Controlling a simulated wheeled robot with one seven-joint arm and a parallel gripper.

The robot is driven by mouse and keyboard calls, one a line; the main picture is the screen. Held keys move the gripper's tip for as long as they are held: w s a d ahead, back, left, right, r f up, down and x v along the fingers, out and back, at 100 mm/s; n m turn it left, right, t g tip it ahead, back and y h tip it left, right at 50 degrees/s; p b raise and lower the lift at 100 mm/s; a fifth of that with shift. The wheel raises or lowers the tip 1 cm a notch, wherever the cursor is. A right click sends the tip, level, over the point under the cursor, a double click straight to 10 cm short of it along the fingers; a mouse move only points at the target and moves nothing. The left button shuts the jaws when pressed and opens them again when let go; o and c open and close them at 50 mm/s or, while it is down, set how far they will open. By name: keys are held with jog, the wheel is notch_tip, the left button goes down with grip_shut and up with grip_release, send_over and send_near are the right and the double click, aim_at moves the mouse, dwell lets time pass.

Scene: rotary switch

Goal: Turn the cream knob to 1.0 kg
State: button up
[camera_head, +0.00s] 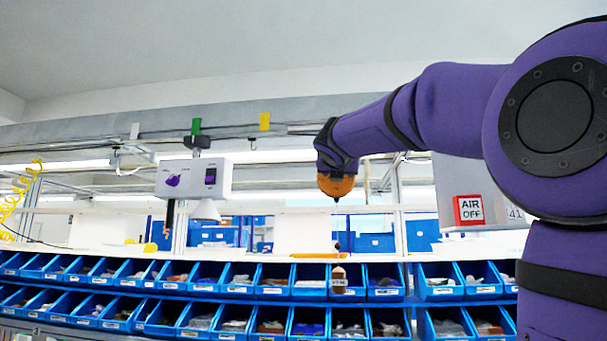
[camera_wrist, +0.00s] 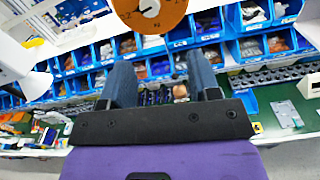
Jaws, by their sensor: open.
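An orange round dial (camera_wrist: 163,22) with dark markings is at the top edge of the wrist view, cut off by the frame. A pale knob with a pointer (camera_wrist: 150,9) sits at its middle; its far side is out of frame, and I cannot read its setting. In the head view an orange housing (camera_head: 337,186) shows just below the end of my arm; no knob is visible there. My gripper (camera_wrist: 160,70) is open, with its two blue fingers apart and nothing between them. The dial is beyond the fingertips, apart from them. My fingers cannot be made out in the head view.
A brown object (camera_head: 338,280) hangs below the orange housing on a thin cord. Rows of blue bins (camera_head: 240,280) line the back. An AIR OFF sign (camera_head: 469,210) is at right.

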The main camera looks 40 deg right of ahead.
jog(key=w+d+r+n, duration=0.1)
jog(key=w+d, duration=0.6)
jog(key=w, duration=0.1)
jog(key=shift+d+r, duration=0.15)
jog(key=shift+d, duration=0.2)
jog(key=c, duration=0.9)
